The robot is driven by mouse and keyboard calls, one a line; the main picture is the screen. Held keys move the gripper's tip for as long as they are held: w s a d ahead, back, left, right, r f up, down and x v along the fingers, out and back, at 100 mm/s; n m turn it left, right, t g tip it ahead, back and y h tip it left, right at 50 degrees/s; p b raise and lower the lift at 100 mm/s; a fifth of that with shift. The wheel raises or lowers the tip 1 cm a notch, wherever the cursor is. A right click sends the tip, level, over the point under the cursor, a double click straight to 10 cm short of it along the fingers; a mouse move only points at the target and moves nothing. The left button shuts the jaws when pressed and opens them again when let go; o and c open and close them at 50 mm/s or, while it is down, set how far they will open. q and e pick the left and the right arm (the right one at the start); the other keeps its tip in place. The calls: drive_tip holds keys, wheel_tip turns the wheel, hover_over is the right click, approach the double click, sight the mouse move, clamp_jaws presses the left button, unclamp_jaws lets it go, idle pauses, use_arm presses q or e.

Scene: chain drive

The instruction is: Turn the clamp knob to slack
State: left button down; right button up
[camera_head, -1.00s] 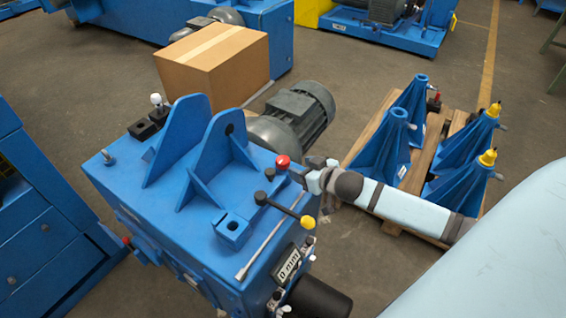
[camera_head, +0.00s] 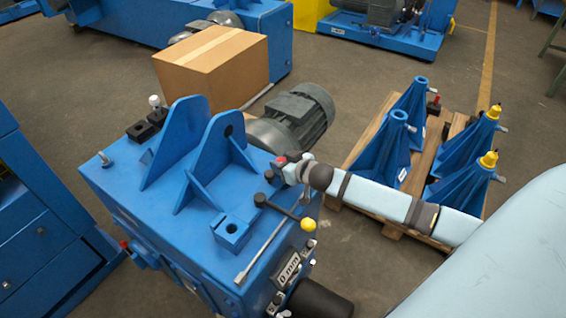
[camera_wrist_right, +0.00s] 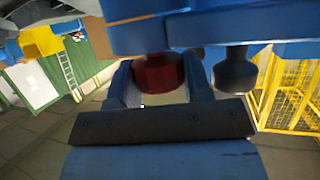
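A red knob (camera_head: 279,161) stands at the right edge of the blue machine's top; it fits the clamp knob, though no label confirms this. My right gripper (camera_head: 284,168) is at this knob and hides part of it in the head view. In the right wrist view, the red knob (camera_wrist_right: 158,72) lies between the two fingers of my right gripper (camera_wrist_right: 161,85). The fingers are spread on either side of it, and I see no clear grip on it. My left gripper is not in view.
A black knob (camera_wrist_right: 235,70) is just beside the right finger. A lever with a yellow ball (camera_head: 308,224) is in front of the gripper. Blue upright brackets (camera_head: 214,150) stand on the machine top (camera_head: 150,225). Blue stands rest on a pallet (camera_head: 392,232) at the right.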

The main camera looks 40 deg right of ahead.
drive_tip(key=shift+c, duration=0.6)
